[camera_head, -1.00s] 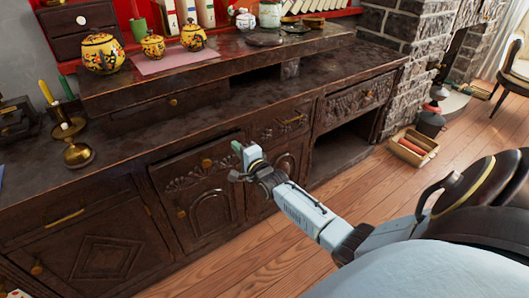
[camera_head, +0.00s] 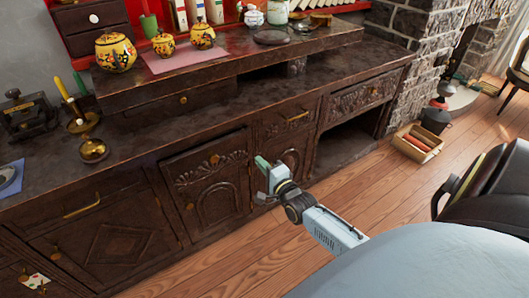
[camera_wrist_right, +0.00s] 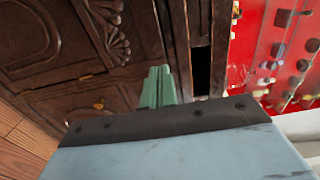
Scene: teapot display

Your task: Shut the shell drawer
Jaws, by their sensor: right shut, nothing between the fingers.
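The carved shell front (camera_head: 196,178), which I take for the shell drawer, is in the middle of the dark cabinet, with a brass knob (camera_head: 214,159) at its top. Its upper edge seems to stand slightly proud; I cannot tell how far it is open. My right gripper (camera_head: 262,163) is shut and empty, just right of this front, and I cannot tell whether it touches. In the wrist view its green fingers (camera_wrist_right: 158,86) are together, near a shell carving (camera_wrist_right: 115,45). My left gripper is not in view.
Another carved drawer (camera_head: 297,122) with a brass handle lies to the right, then an open recess (camera_head: 345,148). Brass candlesticks (camera_head: 93,151) and painted pots (camera_head: 115,52) stand on the cabinet. A crate (camera_head: 417,144) sits on the floor. The floor in front is clear.

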